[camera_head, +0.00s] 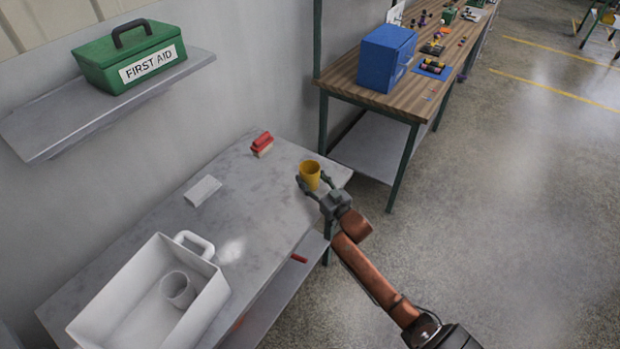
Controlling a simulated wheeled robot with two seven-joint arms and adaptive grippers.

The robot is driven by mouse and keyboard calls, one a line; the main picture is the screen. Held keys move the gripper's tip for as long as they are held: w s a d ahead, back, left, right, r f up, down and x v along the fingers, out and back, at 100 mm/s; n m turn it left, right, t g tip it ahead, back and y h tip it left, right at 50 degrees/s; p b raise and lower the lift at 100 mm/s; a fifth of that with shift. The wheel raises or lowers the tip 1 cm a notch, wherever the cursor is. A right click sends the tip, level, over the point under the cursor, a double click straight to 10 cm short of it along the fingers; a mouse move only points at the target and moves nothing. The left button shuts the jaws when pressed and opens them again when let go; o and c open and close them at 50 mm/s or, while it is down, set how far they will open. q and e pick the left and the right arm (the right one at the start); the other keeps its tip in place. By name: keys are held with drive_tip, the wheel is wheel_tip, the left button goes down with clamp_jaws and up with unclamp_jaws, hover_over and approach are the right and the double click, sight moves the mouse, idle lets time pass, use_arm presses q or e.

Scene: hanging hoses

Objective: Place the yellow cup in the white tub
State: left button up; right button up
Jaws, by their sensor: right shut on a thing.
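The yellow cup (309,175) is upright near the right end of the grey table. My right gripper (312,184) is shut on the yellow cup, with a finger on each side of it. I cannot tell if the cup touches the table. The white tub (95,311) stands at the near left end of the table, with a handle at its back right. A light grey cup (178,289) is inside the tub. My left gripper is not in view.
A red-topped brush (262,144) and a pale flat block (203,190) lie on the grey table (150,222). A green first aid box (130,58) sits on a wall shelf (62,112). A wooden workbench (345,75) with a blue bin (385,58) stands behind right. Mid-table is clear.

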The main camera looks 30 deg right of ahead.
drive_tip(key=o, duration=1.2)
drive_tip(key=shift+f, duration=0.15)
